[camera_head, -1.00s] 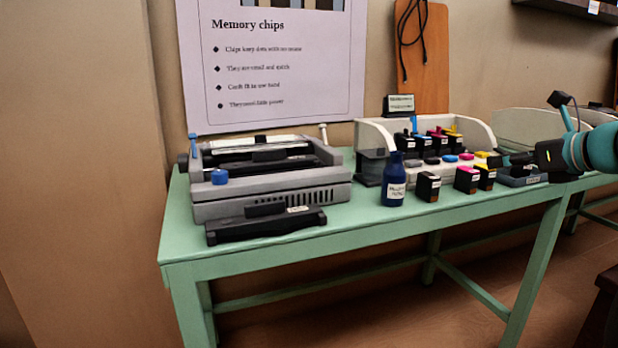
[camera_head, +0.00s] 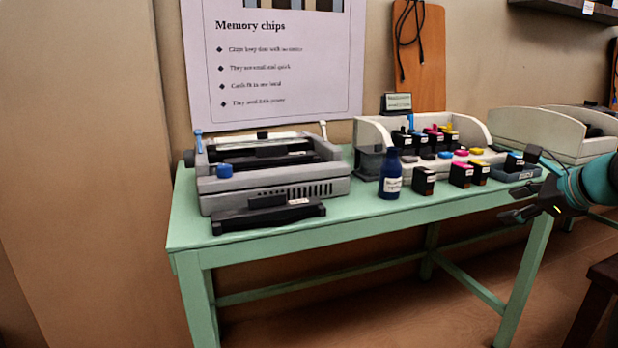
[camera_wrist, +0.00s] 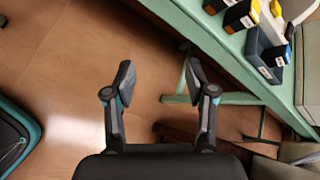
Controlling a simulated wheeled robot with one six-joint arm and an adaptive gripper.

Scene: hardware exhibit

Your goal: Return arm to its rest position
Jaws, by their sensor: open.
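My gripper (camera_head: 518,203) is at the right edge of the head view, in front of the right end of the green table (camera_head: 230,239). Its dark fingers point left. In the wrist view my gripper (camera_wrist: 161,84) is open, with nothing between its fingers and the wooden floor (camera_wrist: 75,50) beyond them. The table edge and a few cartridges (camera_wrist: 240,14) show at the upper right of that view, apart from the fingers.
A grey printer (camera_head: 275,180) with a black unit (camera_head: 268,214) before it stands on the table's left. A blue bottle (camera_head: 390,175), ink cartridges (camera_head: 424,181) and a blue-grey tray (camera_head: 517,174) stand to the right. A dark wooden stool (camera_head: 600,290) is at lower right.

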